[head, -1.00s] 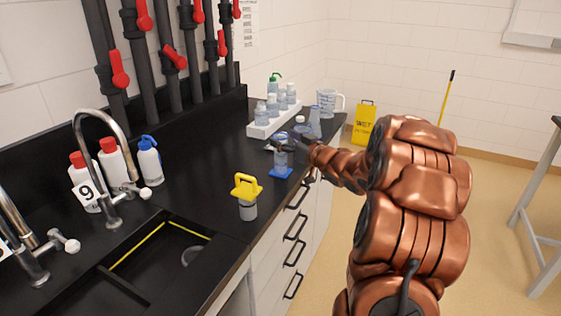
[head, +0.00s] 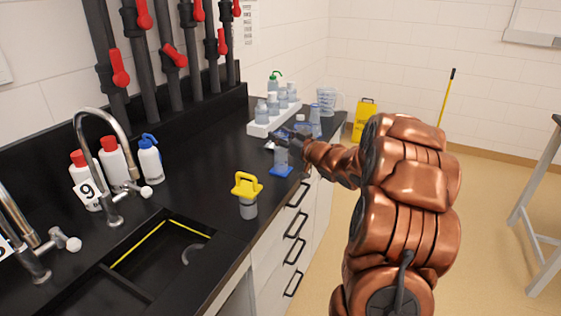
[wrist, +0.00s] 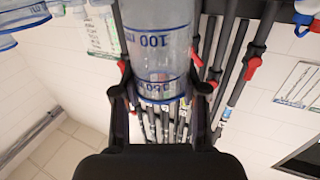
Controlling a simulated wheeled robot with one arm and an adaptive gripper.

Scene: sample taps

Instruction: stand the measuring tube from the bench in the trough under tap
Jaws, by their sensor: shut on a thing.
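The measuring tube (head: 281,161) is clear with a blue foot and stands upright near the bench's front edge. In the wrist view the tube (wrist: 158,40) shows blue rings and the marks 100 and 50. My gripper (head: 283,142) is shut on its upper part; its fingers (wrist: 160,92) press on both sides in the wrist view. The dark trough (head: 140,262), edged partly by a yellow line, is sunk in the bench at front left. A chrome tap (head: 104,118) curves beside it, near a tag with 9 (head: 87,191).
A yellow-handled grey object (head: 247,196) stands between tube and trough. White bottles (head: 112,163) stand behind the tap. A white rack of bottles (head: 272,117) and a clear jug (head: 327,101) stand farther back.

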